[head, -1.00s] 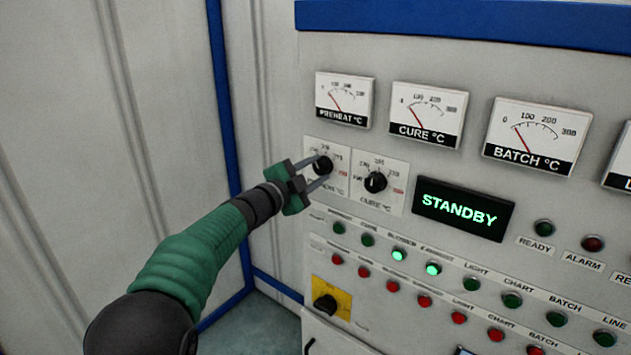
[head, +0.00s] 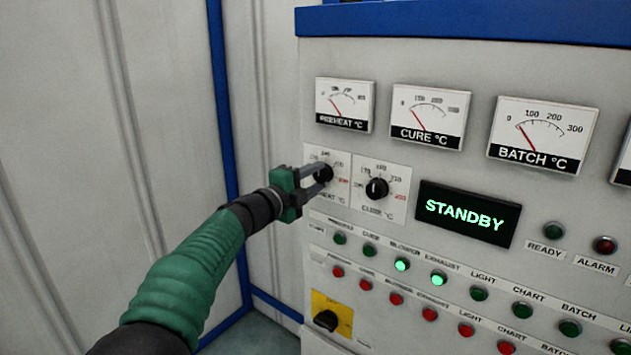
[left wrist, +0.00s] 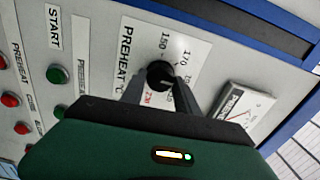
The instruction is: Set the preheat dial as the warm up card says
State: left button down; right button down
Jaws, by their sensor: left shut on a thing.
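The preheat dial (head: 323,174) is a black knob on a white scale plate, left of the cure dial (head: 377,188). My left gripper (head: 320,179) is shut on the preheat dial, one finger on each side of the knob. In the left wrist view the knob (left wrist: 159,75) sits between the fingers, with the PREHEAT °C label and scale numbers beside it. The knob's pointer is too hidden to read. The preheat meter (head: 345,104) above has its needle low on the scale. The warm up card is not in view. My right gripper is not in view.
The cure meter (head: 429,116) and batch meter (head: 542,133) are to the right. A display (head: 466,214) reads STANDBY. Rows of green and red buttons lie below, with two green ones lit. A black switch on a yellow plate (head: 331,311) is lower left. A wall stands close on the left.

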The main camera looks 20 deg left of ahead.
pick_arm(q)
jog(key=shift+f, duration=0.5)
jog(key=c, duration=1.2)
grip_release()
jog(key=shift+c, duration=0.2)
jog(key=o, duration=0.3)
jog(key=shift+r, duration=0.3)
jog(key=shift+o, duration=0.2)
jog(key=shift+s, duration=0.1)
jog(key=shift+s+a, duration=0.1)
jog(key=shift+s, duration=0.15)
jog(key=b+v, duration=0.4)
jog(key=v, duration=1.2)
jog(key=shift+s, duration=0.1)
